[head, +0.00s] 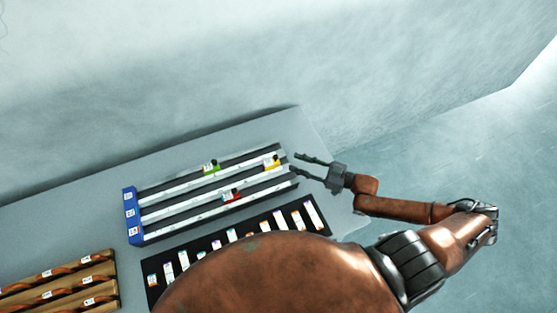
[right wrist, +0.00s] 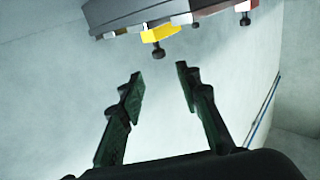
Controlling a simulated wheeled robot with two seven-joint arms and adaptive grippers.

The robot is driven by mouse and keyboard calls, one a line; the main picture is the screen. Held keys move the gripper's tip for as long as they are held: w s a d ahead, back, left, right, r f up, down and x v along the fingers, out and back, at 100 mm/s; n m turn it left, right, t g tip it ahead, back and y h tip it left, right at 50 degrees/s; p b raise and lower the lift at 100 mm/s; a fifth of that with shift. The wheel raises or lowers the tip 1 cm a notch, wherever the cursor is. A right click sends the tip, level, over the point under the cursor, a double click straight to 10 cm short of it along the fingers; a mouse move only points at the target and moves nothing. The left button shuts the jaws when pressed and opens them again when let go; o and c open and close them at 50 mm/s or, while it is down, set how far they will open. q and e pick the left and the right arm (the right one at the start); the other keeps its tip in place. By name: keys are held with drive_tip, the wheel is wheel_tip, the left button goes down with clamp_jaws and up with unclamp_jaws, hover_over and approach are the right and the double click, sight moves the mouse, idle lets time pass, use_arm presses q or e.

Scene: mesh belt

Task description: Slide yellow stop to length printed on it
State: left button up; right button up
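The yellow stop (head: 271,161) sits on the middle rail near the right end of the rail board (head: 188,203). It also shows in the right wrist view (right wrist: 160,34), with a dark knob hanging from it. Its printed length is too small to read. A green stop (head: 211,168) sits on the back rail and a red stop (head: 231,195) on the front rail. My right gripper (head: 294,164) is open and empty, just right of the yellow stop and apart from it. In the right wrist view its fingers (right wrist: 159,84) are spread below the stop. My left gripper is not in view.
A black mat (head: 150,266) with several white labelled pieces lies in front of the rail board. A wooden rack (head: 108,268) with dark rods stands at the lower left. The blue end block (head: 131,214) closes the rails' left end. The table (head: 60,218) is clear at the left.

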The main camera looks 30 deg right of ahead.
sight(279, 162)
drive_tip(key=shift+f+x, duration=0.2)
drive_tip(key=shift+x, duration=1.75)
drive_tip(key=shift+f+x, duration=0.2)
drive_tip(key=shift+x, duration=1.75)
drive_tip(key=shift+c, duration=0.6)
clamp_jaws()
